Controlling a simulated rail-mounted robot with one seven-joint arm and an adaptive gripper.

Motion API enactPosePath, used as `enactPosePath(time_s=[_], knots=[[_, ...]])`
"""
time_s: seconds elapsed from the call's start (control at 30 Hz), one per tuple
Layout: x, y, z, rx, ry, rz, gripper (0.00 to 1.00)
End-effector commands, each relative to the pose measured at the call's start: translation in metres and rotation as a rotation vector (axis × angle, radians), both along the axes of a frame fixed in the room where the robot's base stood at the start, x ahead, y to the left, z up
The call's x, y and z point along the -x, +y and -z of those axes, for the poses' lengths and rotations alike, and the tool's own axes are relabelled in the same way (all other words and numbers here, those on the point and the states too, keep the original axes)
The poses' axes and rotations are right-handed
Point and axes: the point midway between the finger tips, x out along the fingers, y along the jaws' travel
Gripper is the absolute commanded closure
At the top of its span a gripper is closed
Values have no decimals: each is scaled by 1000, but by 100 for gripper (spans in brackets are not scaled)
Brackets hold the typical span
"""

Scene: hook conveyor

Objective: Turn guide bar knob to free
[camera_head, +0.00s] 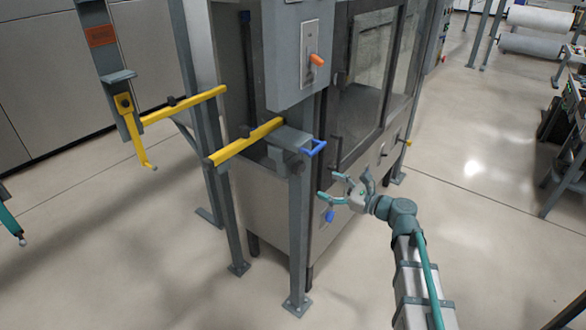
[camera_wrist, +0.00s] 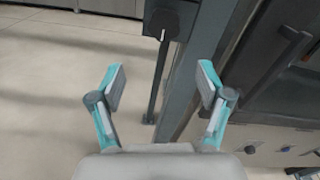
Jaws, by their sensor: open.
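Two yellow guide bars (camera_head: 245,142) reach out from grey posts at the machine's entry, with small black knobs on them, one of them near the cabinet (camera_head: 244,131). In the wrist view a dark knob on a block (camera_wrist: 164,18) shows at the top, beyond my fingers. My gripper (camera_head: 332,187) is open and empty, right of and below the bracket, apart from it. Its teal fingers (camera_wrist: 162,82) are spread wide in the wrist view.
A blue handle (camera_head: 315,148) sticks out from the bracket, close to my gripper. A blue knob (camera_head: 330,216) is low on the cabinet. An orange lever (camera_head: 316,60) sits on a slotted plate above. A hanging yellow hook (camera_head: 130,125) is at left. Open floor lies right.

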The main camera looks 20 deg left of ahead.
Motion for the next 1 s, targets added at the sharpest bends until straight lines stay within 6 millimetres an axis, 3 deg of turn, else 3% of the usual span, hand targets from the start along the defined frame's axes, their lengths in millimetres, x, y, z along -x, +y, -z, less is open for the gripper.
enactPosePath(time_s=[0.13,0.37,0.8,1.0], knots=[[-3,-1,-9,-89,149,17,23],[-7,10,-10,-99,201,17,23],[-26,78,-10,-97,198,16,23],[-31,98,-9,-98,198,18,23]])
